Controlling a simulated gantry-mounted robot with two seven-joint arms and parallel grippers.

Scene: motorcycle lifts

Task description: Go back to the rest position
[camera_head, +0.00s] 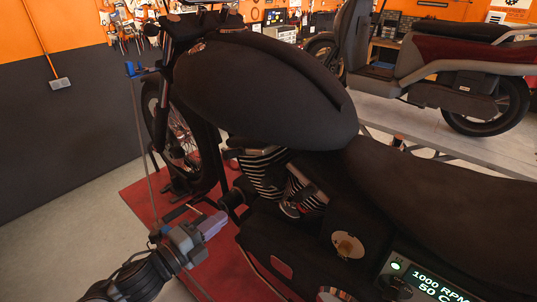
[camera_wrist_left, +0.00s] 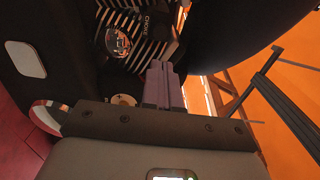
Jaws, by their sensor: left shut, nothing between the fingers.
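My left gripper (camera_head: 220,219) is in the lower left part of the head view, its purple fingers shut and empty. It is beside the black motorcycle (camera_head: 262,88), left of the engine and below the tank. I cannot tell from the head view how wide the gap to the bike is. In the left wrist view the closed purple fingers (camera_wrist_left: 160,72) point toward the finned engine (camera_wrist_left: 128,22), with a round chrome part and a "CHOKE" label near them. My right gripper is in neither view.
A display (camera_head: 432,288) by the seat reads "1000 RPM" and "50 C", with a green-lit button beside it. A red mat (camera_head: 130,196) lies under the bike. Another motorcycle (camera_head: 455,75) stands on a lift behind. Grey floor is clear at left.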

